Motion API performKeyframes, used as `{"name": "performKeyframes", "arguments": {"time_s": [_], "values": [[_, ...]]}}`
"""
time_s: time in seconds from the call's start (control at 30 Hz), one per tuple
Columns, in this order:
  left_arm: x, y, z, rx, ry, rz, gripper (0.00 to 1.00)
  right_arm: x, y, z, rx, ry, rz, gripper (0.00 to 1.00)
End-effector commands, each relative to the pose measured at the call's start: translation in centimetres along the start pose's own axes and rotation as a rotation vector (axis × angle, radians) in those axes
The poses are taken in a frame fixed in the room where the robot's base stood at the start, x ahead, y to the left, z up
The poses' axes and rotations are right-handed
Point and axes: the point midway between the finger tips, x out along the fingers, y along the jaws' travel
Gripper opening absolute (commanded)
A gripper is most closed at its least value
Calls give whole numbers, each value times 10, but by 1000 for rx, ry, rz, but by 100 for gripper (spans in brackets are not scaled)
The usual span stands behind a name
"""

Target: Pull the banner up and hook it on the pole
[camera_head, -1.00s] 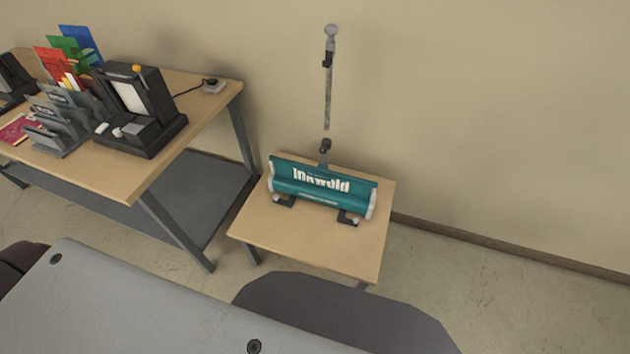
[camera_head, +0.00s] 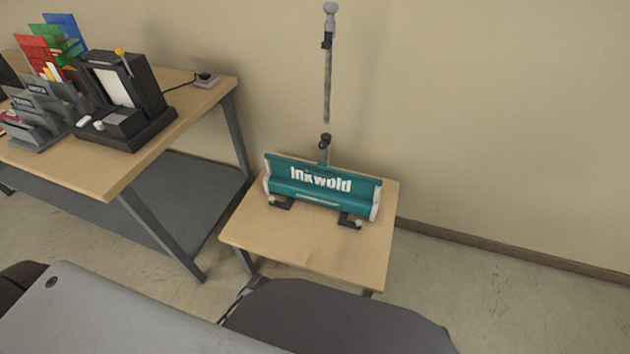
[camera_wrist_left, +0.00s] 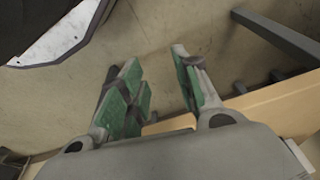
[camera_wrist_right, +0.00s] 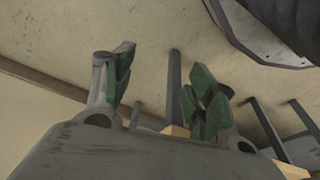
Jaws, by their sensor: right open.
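The teal banner (camera_head: 322,184) with white "Inkwold" lettering sits low in its stand, with two dark feet, on the small wooden table (camera_head: 270,240). The pole (camera_head: 327,82) rises behind it, with a grey knob at its top and a dark clip just below the knob. Part of the pole near the banner does not show clearly. My left gripper (camera_wrist_left: 160,88) shows in the left wrist view with its green-padded fingers apart and nothing between them. My right gripper (camera_wrist_right: 158,92) shows in the right wrist view, open and empty. Neither gripper shows in the head view.
A longer table (camera_head: 150,165) stands at the left with a black laminator-like machine (camera_head: 125,100), a brochure holder (camera_head: 40,105) and a small grey cable box (camera_head: 206,80). A beige wall is close behind the pole. The floor right of the small table is clear.

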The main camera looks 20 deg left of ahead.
Motion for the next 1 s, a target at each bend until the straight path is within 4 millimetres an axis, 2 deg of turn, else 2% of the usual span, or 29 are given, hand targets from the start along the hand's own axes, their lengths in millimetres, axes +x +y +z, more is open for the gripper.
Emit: {"name": "performKeyframes", "arguments": {"time_s": [0.3,0.67,0.87,1.0], "values": [[-29,-2,-30,-17,41,3,32,-30,2,-26,4,27,3,56],[-68,-2,-66,-69,131,37,32,-70,2,-40,6,50,2,56],[-86,5,-95,-137,229,105,32,-88,-2,-40,4,58,-5,56],[-96,14,-129,-233,334,209,32,-94,-6,-36,0,60,-15,56]]}}
